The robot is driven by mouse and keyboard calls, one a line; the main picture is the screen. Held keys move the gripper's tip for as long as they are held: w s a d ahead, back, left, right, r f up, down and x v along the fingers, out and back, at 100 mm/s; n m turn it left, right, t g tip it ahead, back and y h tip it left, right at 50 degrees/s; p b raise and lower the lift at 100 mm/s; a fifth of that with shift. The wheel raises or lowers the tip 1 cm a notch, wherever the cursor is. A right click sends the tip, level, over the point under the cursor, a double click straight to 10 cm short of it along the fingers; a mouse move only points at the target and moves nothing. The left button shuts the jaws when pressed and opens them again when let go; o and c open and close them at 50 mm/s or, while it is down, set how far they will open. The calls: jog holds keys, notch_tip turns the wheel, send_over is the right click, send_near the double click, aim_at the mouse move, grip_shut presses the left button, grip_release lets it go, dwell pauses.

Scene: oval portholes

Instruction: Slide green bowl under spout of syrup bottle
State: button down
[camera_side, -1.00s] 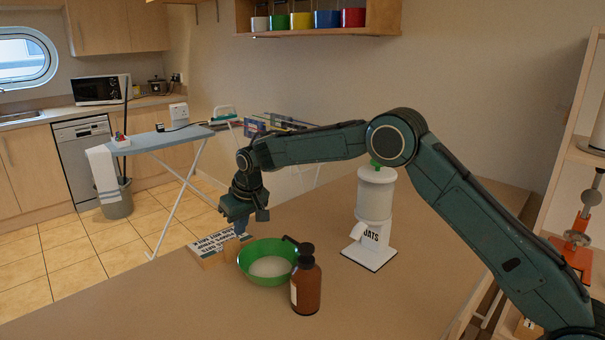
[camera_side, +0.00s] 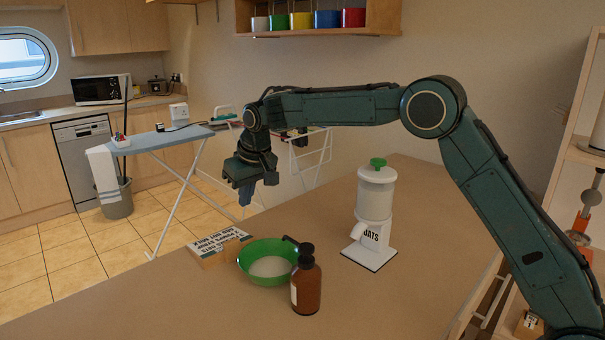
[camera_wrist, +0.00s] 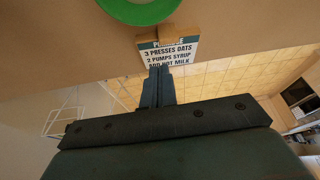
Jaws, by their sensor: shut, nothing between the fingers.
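The green bowl (camera_side: 256,248) stands on the counter with pale contents inside. The brown syrup bottle (camera_side: 306,285) stands right in front of it, and its black pump spout (camera_side: 291,240) points left over the bowl's right rim. My gripper (camera_side: 245,196) is shut and empty, raised above the counter behind and a little left of the bowl, apart from it. In the wrist view the shut fingers (camera_wrist: 158,85) point towards the recipe sign, and the bowl (camera_wrist: 140,8) shows partly at the top edge.
A recipe sign (camera_side: 218,244) lies left of the bowl, reading oats, syrup and hot milk. A white oats dispenser (camera_side: 375,205) with a green knob stands to the right. An ironing board (camera_side: 165,138) is beyond the counter. The counter's front left is clear.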

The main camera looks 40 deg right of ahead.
jog(key=c, duration=1.4)
grip_release()
jog(key=shift+d, duration=0.1)
jog(key=shift+o, duration=0.2)
jog(key=s+d+n+y, duration=0.2)
jog(key=s+n, duration=0.5)
jog(key=n, duration=0.5)
jog(key=s+d+f+n+t+y, duration=0.1)
jog(key=s+d+n, duration=0.4)
jog(key=n, duration=0.8)
jog(key=shift+s+d+f+y, duration=0.2)
jog(key=shift+s+y, duration=0.2)
jog(key=shift+s, duration=0.85)
jog(key=shift+f, duration=0.1)
